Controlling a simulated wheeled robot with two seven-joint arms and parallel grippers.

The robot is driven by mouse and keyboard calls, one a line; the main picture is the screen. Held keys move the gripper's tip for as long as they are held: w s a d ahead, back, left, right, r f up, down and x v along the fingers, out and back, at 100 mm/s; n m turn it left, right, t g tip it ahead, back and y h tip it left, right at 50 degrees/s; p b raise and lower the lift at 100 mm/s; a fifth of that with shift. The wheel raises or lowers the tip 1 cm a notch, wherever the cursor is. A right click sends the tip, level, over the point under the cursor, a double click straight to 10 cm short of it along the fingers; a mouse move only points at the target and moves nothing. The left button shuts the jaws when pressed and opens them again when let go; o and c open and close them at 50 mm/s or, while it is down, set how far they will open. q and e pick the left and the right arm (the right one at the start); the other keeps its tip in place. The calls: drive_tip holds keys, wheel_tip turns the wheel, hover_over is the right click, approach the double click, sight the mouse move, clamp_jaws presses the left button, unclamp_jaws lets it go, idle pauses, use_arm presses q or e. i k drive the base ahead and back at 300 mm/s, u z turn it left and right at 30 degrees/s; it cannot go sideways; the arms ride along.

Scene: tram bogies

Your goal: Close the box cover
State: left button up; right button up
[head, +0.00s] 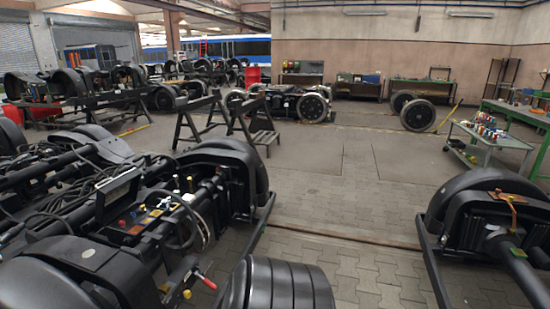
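On the black bogie at the left of the head view, a box (140,222) shows its inside, with small red, yellow and white parts. Its dark cover (117,191) stands up, tilted, along the left side of the box, with a paler panel on its face. The cover is open. Cables and black hoses run close around the box. Neither of my grippers is in the head view, so where they are relative to the cover cannot be seen.
A lever with a red tip (206,281) sticks out near the front of the bogie. A black ribbed cylinder (277,287) stands at the bottom middle. Another bogie end (490,225) is at the right. Paved floor (335,225) between them is clear.

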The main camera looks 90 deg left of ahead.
sight(112, 197)
drive_tip(key=u, duration=2.5)
drive_tip(key=i, duration=3.15)
drive_tip(key=u, duration=4.05)
